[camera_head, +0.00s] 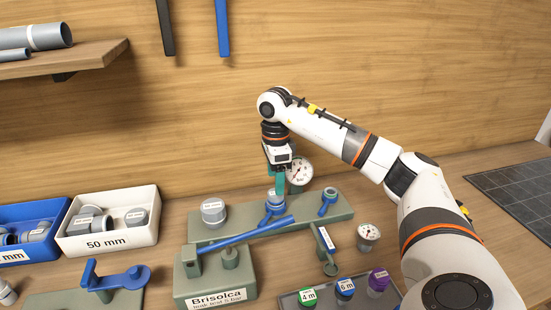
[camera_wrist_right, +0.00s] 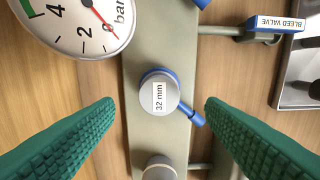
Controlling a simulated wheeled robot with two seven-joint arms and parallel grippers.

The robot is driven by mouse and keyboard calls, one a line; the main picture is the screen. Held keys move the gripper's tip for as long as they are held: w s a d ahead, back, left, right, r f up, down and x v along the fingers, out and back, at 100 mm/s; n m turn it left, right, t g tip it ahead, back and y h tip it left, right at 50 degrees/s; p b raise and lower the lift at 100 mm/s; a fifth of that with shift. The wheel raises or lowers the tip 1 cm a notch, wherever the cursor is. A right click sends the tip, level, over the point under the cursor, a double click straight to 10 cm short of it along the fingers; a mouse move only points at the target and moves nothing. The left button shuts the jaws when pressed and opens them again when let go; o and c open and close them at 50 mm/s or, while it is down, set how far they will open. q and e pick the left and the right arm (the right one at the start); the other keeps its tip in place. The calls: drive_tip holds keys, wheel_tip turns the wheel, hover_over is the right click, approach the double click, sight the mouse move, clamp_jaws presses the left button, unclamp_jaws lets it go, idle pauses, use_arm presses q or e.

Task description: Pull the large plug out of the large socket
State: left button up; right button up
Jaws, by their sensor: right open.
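A grey plug marked 32 mm (camera_wrist_right: 159,95) sits in a socket with a blue lever collar (camera_wrist_right: 193,116) on the green-grey manifold plate (camera_head: 335,210). I take it for the large plug, seated in the large socket. The plug also shows in the head view (camera_head: 272,194), partly hidden by my right gripper. My right gripper (camera_wrist_right: 157,112) is open and points down over this plug, with one green finger on each side and clear gaps between. It also shows in the head view (camera_head: 277,180). My left gripper is not in view.
A wider grey cap (camera_head: 213,212) stands left on the plate, and a smaller blue-collared fitting (camera_head: 328,200) right. A pressure gauge (camera_head: 299,172) stands close behind the gripper. In front are a blue lever bar (camera_head: 245,235), the bleed valve (camera_head: 325,241) and a tray of coloured caps (camera_head: 290,301).

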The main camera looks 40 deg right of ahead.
drive_tip(key=shift+f, duration=2.15)
drive_tip(key=c, duration=1.2)
drive_tip(key=shift+r, duration=0.1)
drive_tip(key=shift+r+p, duration=0.1)
drive_tip(key=shift+p, duration=0.25)
drive_tip(key=shift+r+p, duration=0.6)
drive_tip(key=shift+r, duration=0.15)
drive_tip(key=shift+r, duration=0.25)
drive_tip(key=shift+r+p, duration=0.8)
drive_tip(key=shift+r, duration=0.05)
